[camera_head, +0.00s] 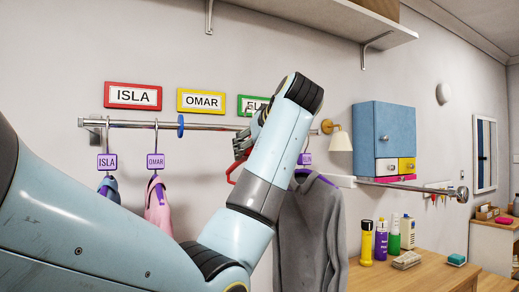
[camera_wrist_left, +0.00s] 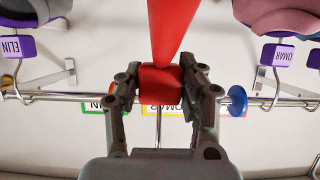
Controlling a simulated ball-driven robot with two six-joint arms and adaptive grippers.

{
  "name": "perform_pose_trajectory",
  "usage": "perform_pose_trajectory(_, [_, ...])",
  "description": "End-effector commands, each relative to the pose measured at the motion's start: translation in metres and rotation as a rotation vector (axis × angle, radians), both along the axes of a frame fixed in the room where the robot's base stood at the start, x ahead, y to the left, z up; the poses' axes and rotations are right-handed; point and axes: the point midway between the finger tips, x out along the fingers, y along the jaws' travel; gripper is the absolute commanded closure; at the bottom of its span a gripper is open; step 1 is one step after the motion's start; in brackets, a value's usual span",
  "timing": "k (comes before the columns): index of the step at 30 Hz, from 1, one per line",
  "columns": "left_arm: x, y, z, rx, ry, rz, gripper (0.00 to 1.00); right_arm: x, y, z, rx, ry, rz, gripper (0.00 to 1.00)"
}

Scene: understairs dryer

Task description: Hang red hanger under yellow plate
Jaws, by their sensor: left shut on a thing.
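My left gripper (camera_head: 242,148) is shut on the red hanger (camera_head: 236,171), close to the rail and right of the blue disc. In the left wrist view the gripper (camera_wrist_left: 162,80) has its fingers either side of the red hanger's block (camera_wrist_left: 160,84), and a thin metal stem shows beyond it. Whether its hook touches the rail cannot be told. The yellow plate (camera_head: 201,100), reading OMAR, is on the wall above the rail (camera_head: 214,127), between the red plate (camera_head: 133,96) and the green plate (camera_head: 246,103), which my arm partly hides. My right gripper is not in view.
A blue disc (camera_head: 181,126) sits on the rail. Garments tagged ISLA (camera_head: 107,162) and OMAR (camera_head: 156,161) hang left of it. A grey garment (camera_head: 310,235) hangs to the right. A wall lamp (camera_head: 339,139) and a blue cabinet (camera_head: 384,135) stand farther right.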

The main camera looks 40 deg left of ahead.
Motion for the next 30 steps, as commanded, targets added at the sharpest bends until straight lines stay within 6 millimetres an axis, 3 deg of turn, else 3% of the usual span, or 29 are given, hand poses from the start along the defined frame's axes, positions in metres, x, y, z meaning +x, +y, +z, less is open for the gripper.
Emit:
perform_pose_trajectory(16, [0.032, 0.089, 0.001, 0.001, 0.000, 0.002, 0.96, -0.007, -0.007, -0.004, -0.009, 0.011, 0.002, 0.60])
perform_pose_trajectory(21, [0.033, 0.089, -0.022, 0.000, 0.000, 0.000, 0.96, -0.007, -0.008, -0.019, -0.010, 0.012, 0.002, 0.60])
perform_pose_trajectory(30, [0.033, 0.089, -0.028, 0.001, -0.001, 0.000, 0.96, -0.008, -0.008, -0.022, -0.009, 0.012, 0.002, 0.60])
